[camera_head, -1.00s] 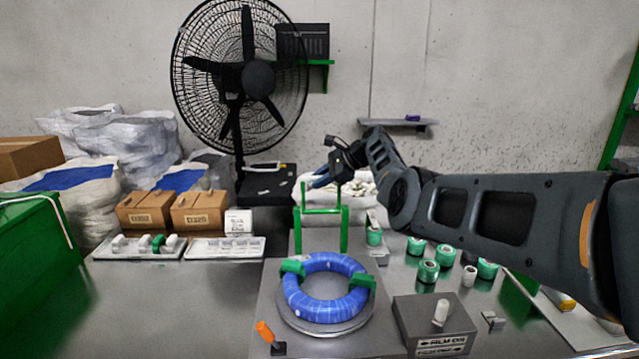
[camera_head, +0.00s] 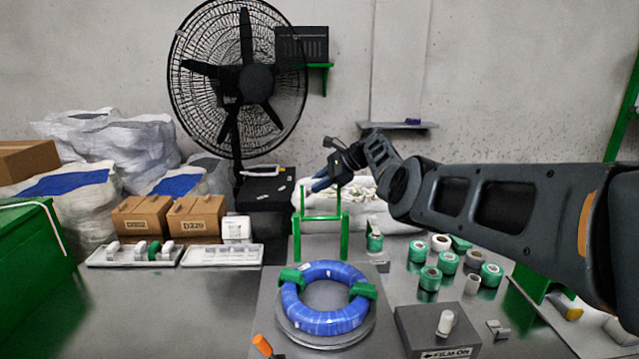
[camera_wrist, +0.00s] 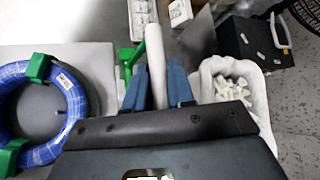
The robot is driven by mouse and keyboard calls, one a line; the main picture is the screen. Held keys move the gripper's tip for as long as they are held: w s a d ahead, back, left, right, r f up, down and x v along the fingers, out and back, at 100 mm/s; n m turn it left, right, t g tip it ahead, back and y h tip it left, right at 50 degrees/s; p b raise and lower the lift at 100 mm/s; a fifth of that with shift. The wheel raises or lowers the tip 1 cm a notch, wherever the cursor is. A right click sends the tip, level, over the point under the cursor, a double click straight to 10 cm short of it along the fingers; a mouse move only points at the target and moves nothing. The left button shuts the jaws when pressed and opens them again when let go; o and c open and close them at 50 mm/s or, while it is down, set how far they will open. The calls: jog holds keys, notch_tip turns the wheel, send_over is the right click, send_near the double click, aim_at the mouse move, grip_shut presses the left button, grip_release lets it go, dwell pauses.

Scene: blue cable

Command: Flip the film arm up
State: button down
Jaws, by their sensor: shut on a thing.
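The film arm is a green frame (camera_head: 321,217) standing upright behind the blue coil (camera_head: 322,325) in the head view. Part of its green frame (camera_wrist: 129,56) shows at the top of the wrist view, beside a white roll (camera_wrist: 156,55). My gripper (camera_head: 322,182) is at the top of the frame, on its far side, seen small and partly dark. In the wrist view its two blue fingers (camera_wrist: 157,85) stand on either side of the white roll, shut on it. The roll's lower end is hidden behind the gripper body.
The blue coil, with green clips, lies on a round grey turntable (camera_head: 370,325). A control box (camera_head: 425,335) with a white knob is front right, an orange lever (camera_head: 262,345) front left. Several green tape rolls (camera_head: 430,278) stand at right. A fan (camera_head: 240,80) stands behind.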

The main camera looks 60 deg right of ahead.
jog(key=c, duration=1.1)
grip_release()
jog(key=shift+v, duration=3.85)
